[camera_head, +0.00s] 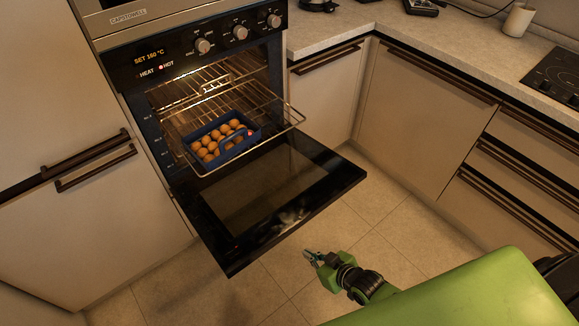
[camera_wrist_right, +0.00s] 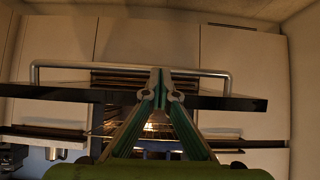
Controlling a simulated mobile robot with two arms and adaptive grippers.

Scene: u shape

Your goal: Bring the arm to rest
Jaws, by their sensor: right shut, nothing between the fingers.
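My right gripper (camera_head: 315,257) is low in front of the oven, near the front edge of the lowered oven door (camera_head: 275,190). It is shut and empty. In the right wrist view its two green fingers (camera_wrist_right: 160,86) meet at the tips, with the door's handle bar (camera_wrist_right: 80,66) behind them. A blue tray (camera_head: 222,140) holding several round brown items stands on the pulled-out oven rack (camera_head: 290,118). My left gripper is not in view.
The oven door is down and juts out over the tiled floor. Cabinets with dark handles (camera_head: 430,70) and a worktop (camera_head: 450,35) with a black hob (camera_head: 556,75) run along the right. The floor (camera_head: 370,190) right of the door is clear.

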